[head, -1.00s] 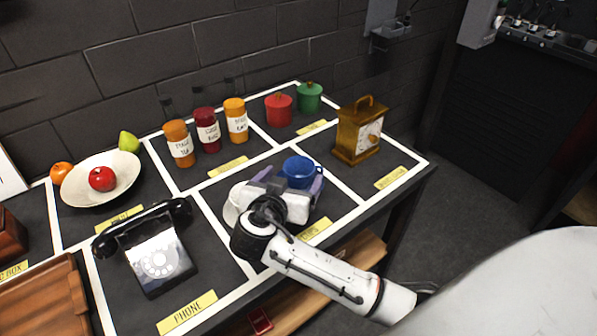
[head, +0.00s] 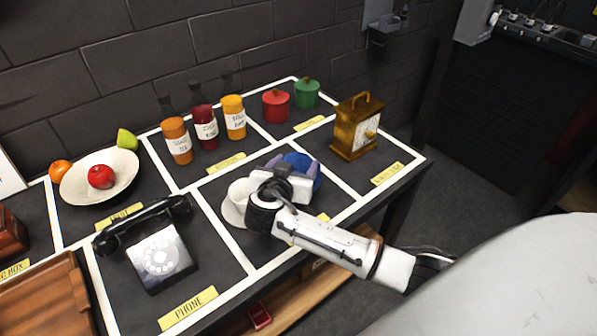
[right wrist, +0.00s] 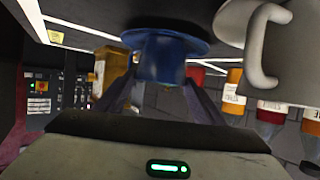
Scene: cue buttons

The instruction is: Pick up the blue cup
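The blue cup (head: 299,161) is on the right half of the cups section of the table, partly hidden by my right gripper (head: 294,166). In the right wrist view the blue cup (right wrist: 160,60) shows between the two purple fingers of the right gripper (right wrist: 160,88), with a wide blue rim or saucer at the top. The fingers lie close along both sides of the cup; whether they press on it I cannot tell. My left gripper is not in view.
A white cup (head: 239,192) on a saucer stands just left of the gripper; it looms large in the right wrist view (right wrist: 238,50). A brass clock (head: 355,127) stands behind to the right. Jars, bottles, a fruit plate (head: 72,190) and a black phone (head: 160,258) fill other sections.

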